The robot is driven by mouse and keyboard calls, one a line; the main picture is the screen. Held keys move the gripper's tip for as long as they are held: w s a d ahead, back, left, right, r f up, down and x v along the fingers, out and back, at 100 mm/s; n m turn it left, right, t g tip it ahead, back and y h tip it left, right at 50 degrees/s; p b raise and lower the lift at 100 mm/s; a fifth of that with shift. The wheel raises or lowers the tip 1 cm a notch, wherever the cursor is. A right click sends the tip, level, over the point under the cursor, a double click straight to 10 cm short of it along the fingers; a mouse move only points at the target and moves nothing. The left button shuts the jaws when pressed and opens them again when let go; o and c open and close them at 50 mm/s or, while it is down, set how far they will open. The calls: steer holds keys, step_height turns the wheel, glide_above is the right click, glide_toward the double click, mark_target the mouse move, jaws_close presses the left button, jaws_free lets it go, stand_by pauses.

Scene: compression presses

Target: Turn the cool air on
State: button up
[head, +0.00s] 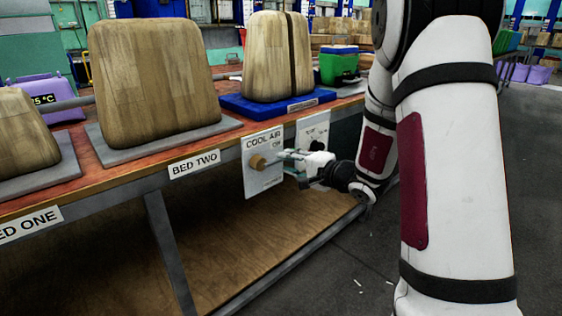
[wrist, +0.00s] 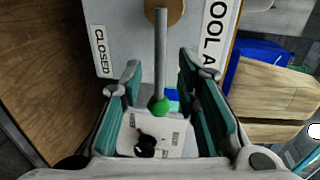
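The cool air panel (head: 262,182) is a white plate on the table's front edge with a round brass-coloured hub (head: 257,162). In the wrist view, a grey lever (wrist: 161,55) runs from the hub (wrist: 165,10) to a green ball tip (wrist: 159,105). The lever points to the panel's right side. A "CLOSED" label (wrist: 102,51) is near the panel's lower end. My gripper (head: 287,160) is in front of the panel. Its teal-padded fingers (wrist: 160,85) are open, one on each side of the lever, with visible gaps.
A second white panel (head: 312,128) with a black knob (wrist: 145,146) is just right of the cool air panel. Wooden blocks stand on the bench, one on a blue base (head: 240,104). A green box (head: 339,66) stands behind. The floor right of the bench is mostly clear.

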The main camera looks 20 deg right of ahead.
steer(key=v, duration=0.7)
steer(key=shift+s, duration=0.25)
